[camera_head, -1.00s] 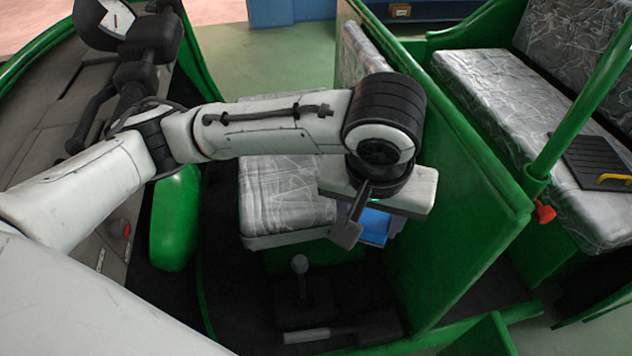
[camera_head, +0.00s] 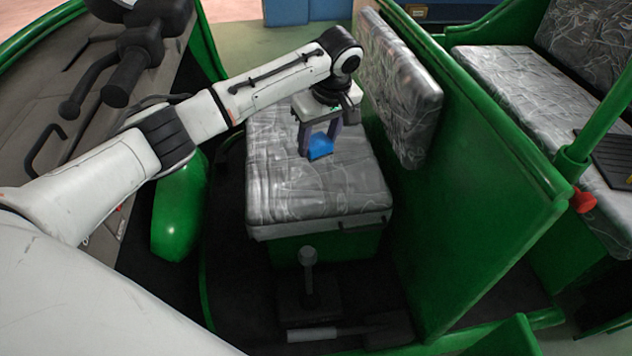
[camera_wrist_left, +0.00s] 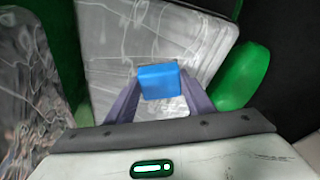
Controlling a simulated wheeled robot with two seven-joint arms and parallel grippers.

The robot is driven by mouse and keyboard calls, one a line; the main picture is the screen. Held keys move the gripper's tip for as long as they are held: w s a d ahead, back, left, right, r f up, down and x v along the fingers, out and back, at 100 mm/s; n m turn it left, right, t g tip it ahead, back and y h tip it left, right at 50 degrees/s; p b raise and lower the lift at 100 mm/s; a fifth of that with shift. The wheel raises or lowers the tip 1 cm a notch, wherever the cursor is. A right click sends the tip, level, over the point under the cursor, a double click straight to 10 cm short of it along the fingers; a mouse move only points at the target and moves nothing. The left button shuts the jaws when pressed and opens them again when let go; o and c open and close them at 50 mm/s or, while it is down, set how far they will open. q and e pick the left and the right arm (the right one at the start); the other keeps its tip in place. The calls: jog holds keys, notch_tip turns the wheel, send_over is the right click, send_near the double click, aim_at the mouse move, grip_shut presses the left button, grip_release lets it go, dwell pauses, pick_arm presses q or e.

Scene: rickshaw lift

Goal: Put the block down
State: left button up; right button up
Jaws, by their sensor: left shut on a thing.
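The blue block (camera_head: 320,147) is between the fingers of my left gripper (camera_head: 319,143), over the grey patterned seat cushion (camera_head: 290,192) of the rickshaw's front seat. The block also shows in the left wrist view (camera_wrist_left: 160,81), held between the two purple-grey fingers, with the seat cushion (camera_wrist_left: 130,45) beyond it. My left gripper is shut on the block and points down. I cannot tell whether the block touches the cushion. My right gripper is not in view.
A padded backrest (camera_head: 400,90) and a green partition (camera_head: 490,190) stand right of the seat. A lever (camera_head: 308,270) rises from the floor in front of it. The handlebar (camera_head: 125,75) is at the left. Much of the cushion's near part is clear.

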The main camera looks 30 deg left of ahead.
aim_at(322, 154)
pick_arm(q)
notch_tip(322, 154, down, 10)
jog(key=shift+r+b, duration=0.15)
jog(key=shift+b, duration=0.25)
jog(key=shift+f, duration=0.2)
jog(key=o, duration=1.2)
jog(key=shift+c, duration=0.2)
jog(key=shift+r, duration=0.1)
jog(key=p+v, duration=0.1)
jog(key=v, duration=1.1)
jog(key=shift+a+r, duration=0.1)
jog(key=shift+r, duration=0.05)
